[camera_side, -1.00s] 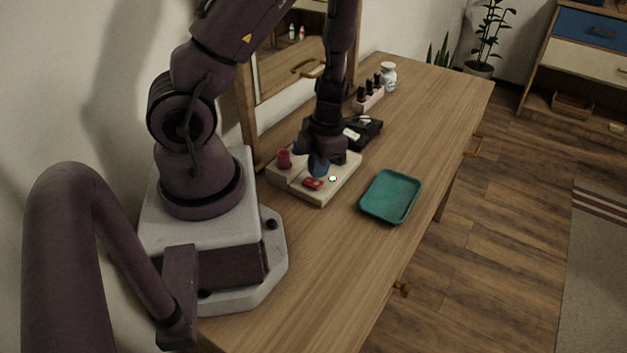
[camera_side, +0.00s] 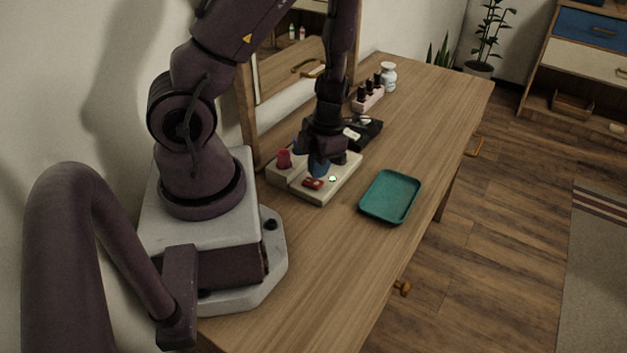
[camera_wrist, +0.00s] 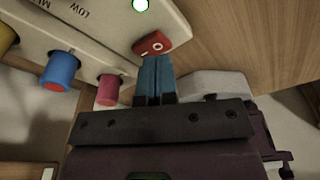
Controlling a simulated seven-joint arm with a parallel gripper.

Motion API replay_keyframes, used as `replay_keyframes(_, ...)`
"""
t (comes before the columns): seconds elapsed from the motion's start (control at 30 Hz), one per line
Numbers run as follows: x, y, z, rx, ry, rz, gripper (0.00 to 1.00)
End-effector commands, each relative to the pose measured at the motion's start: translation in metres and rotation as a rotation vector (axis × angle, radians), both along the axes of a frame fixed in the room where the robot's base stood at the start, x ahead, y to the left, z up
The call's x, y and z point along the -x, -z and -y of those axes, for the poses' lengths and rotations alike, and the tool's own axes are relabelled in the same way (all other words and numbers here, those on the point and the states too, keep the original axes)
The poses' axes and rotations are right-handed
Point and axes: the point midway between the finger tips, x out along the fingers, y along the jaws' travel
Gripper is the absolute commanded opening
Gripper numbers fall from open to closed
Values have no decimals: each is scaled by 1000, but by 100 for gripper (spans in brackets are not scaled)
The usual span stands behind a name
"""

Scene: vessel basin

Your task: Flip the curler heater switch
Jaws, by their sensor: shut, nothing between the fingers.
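The curler heater (camera_side: 340,186) is a cream box on the wooden table, below my gripper. Its red rocker switch (camera_side: 313,184) sits near the front corner and shows close up in the wrist view (camera_wrist: 149,44). A lit greenish-white round lamp (camera_wrist: 140,5) is beside the switch. Yellow, blue (camera_wrist: 59,72) and pink (camera_wrist: 108,90) curlers stand on the heater. My gripper (camera_wrist: 154,62) is shut and empty, pointing down. Its blue fingertips are at the near end of the switch; I cannot tell for sure whether they touch it.
A teal tray (camera_side: 363,208) lies on the table to the right of the heater. A black item (camera_side: 371,131), a pink holder with dark bottles (camera_side: 369,99) and a white jar (camera_side: 388,77) stand behind. A mirror is at the wall. The near tabletop is clear.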

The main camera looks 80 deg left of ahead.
Motion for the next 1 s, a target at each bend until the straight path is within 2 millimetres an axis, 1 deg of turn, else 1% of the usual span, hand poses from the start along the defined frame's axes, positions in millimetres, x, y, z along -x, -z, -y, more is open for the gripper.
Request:
replay_keyframes(0.53,0,0,0,0,0,0,0)
replay_keyframes(1.0,0,7,0,-1,0,0,0)
